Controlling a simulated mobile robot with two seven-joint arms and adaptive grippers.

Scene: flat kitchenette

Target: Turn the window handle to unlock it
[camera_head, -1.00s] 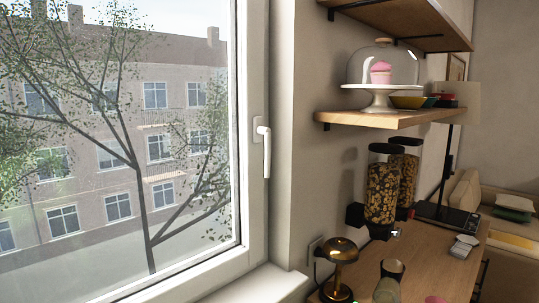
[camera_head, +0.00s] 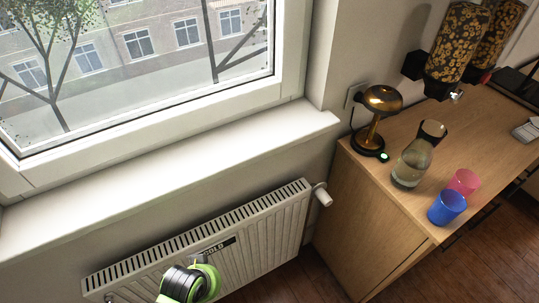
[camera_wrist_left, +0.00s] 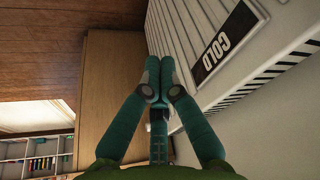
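The window (camera_head: 140,75) shows only its lower part in the head view, at the upper left. Its handle is out of view. My left gripper (camera_wrist_left: 158,72) shows in the left wrist view with its teal fingers together at the tips and nothing visible between them. It is in front of the radiator, near the black COLD label (camera_wrist_left: 222,42). A green and black part of my arm is at the bottom of the head view. My right gripper is in neither current view.
A white sill (camera_head: 180,165) juts out above the radiator (camera_head: 262,225). A wooden counter (camera_head: 385,210) at the right holds a brass lamp (camera_head: 372,120), a carafe (camera_head: 412,165), a blue cup (camera_head: 447,207) and a pink cup (camera_head: 464,181). The sill is bare.

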